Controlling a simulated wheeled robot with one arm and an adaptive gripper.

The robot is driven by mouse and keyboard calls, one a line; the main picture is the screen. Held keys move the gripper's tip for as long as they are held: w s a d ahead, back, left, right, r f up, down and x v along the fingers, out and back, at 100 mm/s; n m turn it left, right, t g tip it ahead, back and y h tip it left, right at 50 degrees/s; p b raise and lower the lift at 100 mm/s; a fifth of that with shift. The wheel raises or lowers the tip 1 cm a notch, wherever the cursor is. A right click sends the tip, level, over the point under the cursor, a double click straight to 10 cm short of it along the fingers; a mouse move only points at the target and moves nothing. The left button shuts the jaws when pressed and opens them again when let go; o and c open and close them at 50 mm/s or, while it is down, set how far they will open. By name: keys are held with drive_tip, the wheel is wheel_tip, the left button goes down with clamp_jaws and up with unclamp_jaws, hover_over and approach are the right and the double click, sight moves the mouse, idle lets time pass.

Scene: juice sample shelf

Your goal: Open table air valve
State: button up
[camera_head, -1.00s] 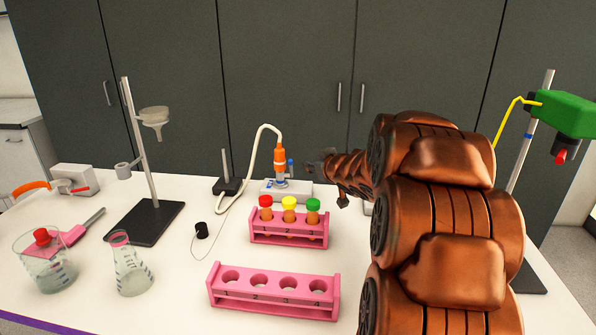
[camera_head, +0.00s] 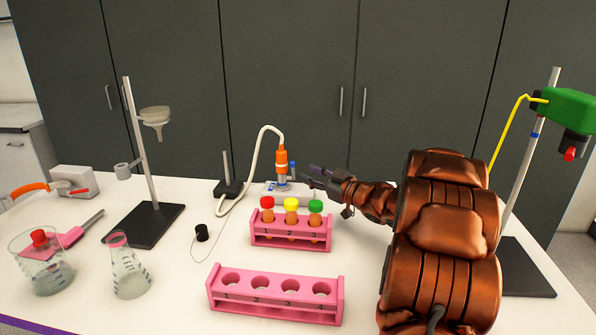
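An upright table valve fitting (camera_head: 282,181) stands at the back of the white table, with an orange connector (camera_head: 281,158) on top and a cream hose (camera_head: 247,150) running from it. A small blue part (camera_head: 292,171) is on its right side; I take it for the handle. My gripper (camera_head: 304,174) is just right of the fitting, pointing left, with its dark fingers close to the blue part. I cannot tell whether they touch or how far apart the fingers are. A second valve (camera_head: 75,188) with an orange hose and red lever is at the far left.
A pink rack (camera_head: 290,242) with capped tubes stands in front of the fitting; an empty pink rack (camera_head: 275,305) is nearer. Flasks and a funnel stand (camera_head: 145,224) are left. A stand with a green device (camera_head: 567,109) is right.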

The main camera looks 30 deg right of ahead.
sight(293, 171)
drive_tip(key=shift+b+x, duration=0.3)
drive_tip(key=shift+x, duration=2.5)
drive_tip(key=shift+c, duration=0.2)
clamp_jaws()
